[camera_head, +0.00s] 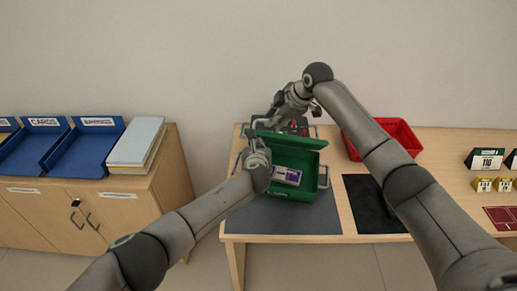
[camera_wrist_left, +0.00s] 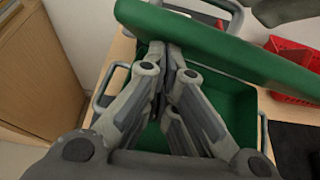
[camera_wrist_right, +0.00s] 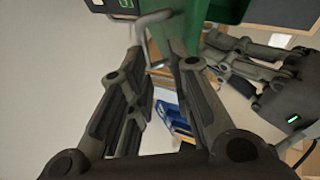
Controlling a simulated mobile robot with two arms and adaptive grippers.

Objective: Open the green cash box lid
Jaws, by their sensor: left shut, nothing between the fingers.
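The green cash box (camera_head: 328,196) stands on a grey mat with its lid (camera_head: 300,140) raised and tilted. A purple-and-white bundle (camera_head: 287,175) lies inside. My left gripper (camera_head: 254,146) is at the box's left side; in the left wrist view its closed fingertips (camera_wrist_left: 172,52) are close under the lid (camera_wrist_left: 225,42), and contact is unclear. My right gripper (camera_head: 270,113) is behind the lid. In the right wrist view its fingers (camera_wrist_right: 158,45) are apart, near a grey bar-like handle (camera_wrist_right: 150,19) and the green lid (camera_wrist_right: 187,65).
A red tray (camera_head: 398,137) stands behind right, and a dark mat (camera_head: 371,204) lies right of the box. A wooden cabinet (camera_head: 130,203) with blue trays (camera_head: 85,148) and a stack of binders (camera_head: 137,142) is at left. Small signs (camera_head: 486,158) stand far right.

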